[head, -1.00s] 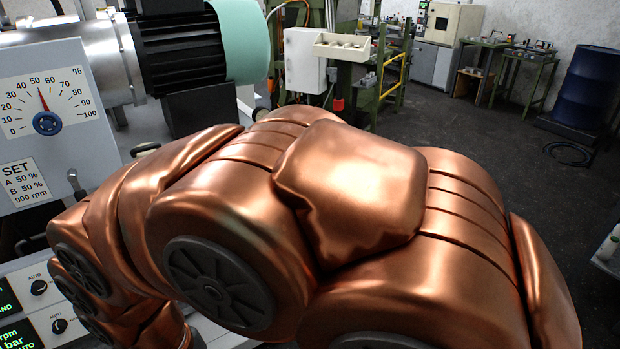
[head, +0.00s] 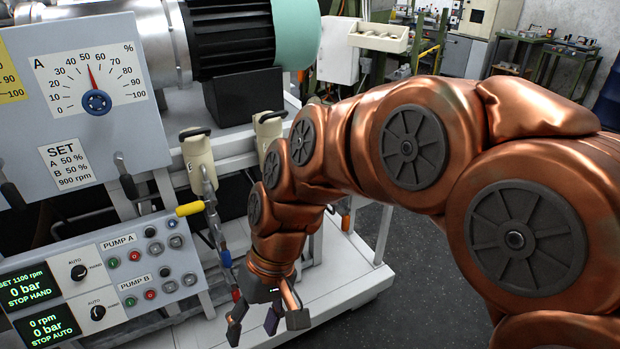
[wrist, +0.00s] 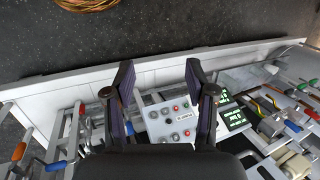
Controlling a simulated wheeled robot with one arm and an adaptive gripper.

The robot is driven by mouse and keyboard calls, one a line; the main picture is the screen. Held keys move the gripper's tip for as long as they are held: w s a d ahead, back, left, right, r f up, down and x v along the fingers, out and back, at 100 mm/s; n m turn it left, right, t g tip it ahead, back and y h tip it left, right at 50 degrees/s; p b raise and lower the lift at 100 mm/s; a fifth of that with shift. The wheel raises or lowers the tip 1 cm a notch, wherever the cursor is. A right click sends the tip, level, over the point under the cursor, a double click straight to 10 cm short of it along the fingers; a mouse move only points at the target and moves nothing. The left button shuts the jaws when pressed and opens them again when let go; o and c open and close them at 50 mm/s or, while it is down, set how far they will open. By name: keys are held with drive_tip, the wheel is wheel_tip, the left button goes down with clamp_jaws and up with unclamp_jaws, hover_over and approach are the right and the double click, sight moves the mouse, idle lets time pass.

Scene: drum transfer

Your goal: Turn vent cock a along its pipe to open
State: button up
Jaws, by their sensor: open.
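My gripper (head: 266,322) hangs low at the front of the pump skid in the head view, with its fingers apart and nothing between them. In the wrist view the open gripper (wrist: 160,72) spreads over a white skid edge, with the pump button panel (wrist: 172,120) beyond.
The control panel (head: 148,262) with pump A and B switches stands left of my gripper. The dial board (head: 90,130) is above it. The white skid base (head: 345,285) runs beneath and right of my gripper.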

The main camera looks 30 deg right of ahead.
drive_tip(key=w+d+r+m+t+y+b, duration=0.1)
drive_tip(key=w+d+m+t+y+b, duration=0.15)
drive_tip(key=w, duration=0.85)
drive_tip(key=w+d+m+t+y+b, duration=0.2)
drive_tip(key=w+d+m+t+y, duration=0.15)
drive_tip(key=w, duration=0.75)
drive_tip(key=w+d+f+m+t+h+b, duration=0.1)
drive_tip(key=w+d+f+m+t+h, duration=0.15)
drive_tip(key=d, duration=0.75)
drive_tip(key=w+d+f+m+t+h+b, duration=0.15)
drive_tip(key=w+d+m+t, duration=0.25)
drive_tip(key=d, duration=0.7)
drive_tip(key=w+d+f+m+t+h+b, duration=0.1)
drive_tip(key=w+d+f+m+t, duration=0.2)
drive_tip(key=d, duration=0.7)
drive_tip(key=shift+n+t, duration=0.25)
drive_tip(key=shift+n, duration=0.1)
drive_tip(key=shift+r+x, duration=0.2)
drive_tip(key=shift+x, duration=1)
drive_tip(key=shift+r+x, duration=0.2)
drive_tip(key=shift+x, duration=1.05)
drive_tip(key=shift+r+x, duration=0.2)
drive_tip(key=shift+x, duration=1)
drive_tip(key=shift+w+d, duration=0.15)
drive_tip(key=shift+c, duration=0.4)
clamp_jaws()
